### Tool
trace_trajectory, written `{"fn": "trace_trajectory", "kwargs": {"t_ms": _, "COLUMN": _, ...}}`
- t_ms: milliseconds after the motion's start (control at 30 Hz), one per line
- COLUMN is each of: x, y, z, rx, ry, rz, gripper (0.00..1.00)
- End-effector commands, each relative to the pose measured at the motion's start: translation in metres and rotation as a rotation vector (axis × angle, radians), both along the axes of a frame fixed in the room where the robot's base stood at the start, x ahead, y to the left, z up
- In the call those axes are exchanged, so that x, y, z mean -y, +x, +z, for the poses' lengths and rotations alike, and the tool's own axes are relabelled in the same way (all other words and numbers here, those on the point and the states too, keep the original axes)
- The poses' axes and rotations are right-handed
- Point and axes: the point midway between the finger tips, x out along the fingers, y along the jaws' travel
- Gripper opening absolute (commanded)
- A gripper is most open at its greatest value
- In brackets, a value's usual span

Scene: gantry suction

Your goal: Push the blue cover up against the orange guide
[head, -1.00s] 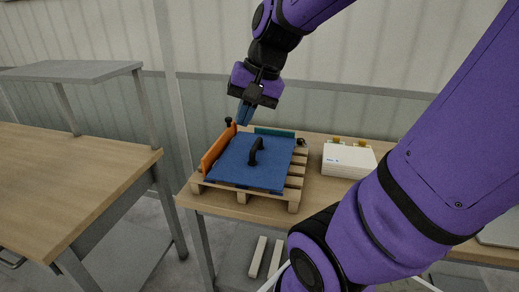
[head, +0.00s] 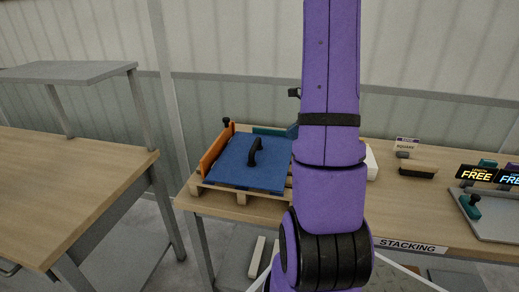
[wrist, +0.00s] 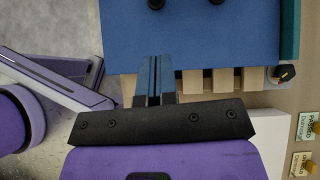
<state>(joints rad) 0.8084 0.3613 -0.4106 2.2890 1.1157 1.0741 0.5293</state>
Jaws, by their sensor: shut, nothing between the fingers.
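The blue cover (head: 238,170), with a black handle (head: 255,151), lies on a wooden pallet (head: 215,198). The orange guide (head: 214,150) stands along its left side; I cannot tell whether a narrow gap is between them. A teal guide (head: 268,131) stands along the back. In the wrist view, my gripper (wrist: 155,62) is shut and empty. Its fingertips overlap the near edge of the cover (wrist: 190,40), the side away from the orange guide; whether they touch it is unclear. The teal guide (wrist: 290,30) is on the right there. My arm hides most of the gripper in the head view.
Bare pallet slats (wrist: 225,80) show beside the cover, with a black knob (wrist: 283,75) at the corner. A white box (head: 371,163) is partly behind my arm. A brush (head: 418,170) and a grey tray (head: 490,215) are farther right. Another table (head: 70,180) stands left.

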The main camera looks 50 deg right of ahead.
Motion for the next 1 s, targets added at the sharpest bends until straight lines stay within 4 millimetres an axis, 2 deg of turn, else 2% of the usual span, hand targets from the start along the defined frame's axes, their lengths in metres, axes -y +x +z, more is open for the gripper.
{"fn": "trace_trajectory", "kwargs": {"t_ms": 100, "x": 0.011, "y": -0.006, "z": -0.009, "rx": -0.009, "ry": 0.025, "rz": -0.060, "gripper": 0.00}}
{"fn": "trace_trajectory", "kwargs": {"t_ms": 267, "x": 0.011, "y": -0.002, "z": -0.017, "rx": -0.010, "ry": 0.030, "rz": -0.070, "gripper": 0.00}}
{"fn": "trace_trajectory", "kwargs": {"t_ms": 800, "x": -0.021, "y": 0.057, "z": -0.083, "rx": -0.012, "ry": 0.031, "rz": -0.067, "gripper": 0.00}}
{"fn": "trace_trajectory", "kwargs": {"t_ms": 1000, "x": -0.033, "y": 0.081, "z": -0.081, "rx": -0.008, "ry": 0.026, "rz": -0.065, "gripper": 0.00}}
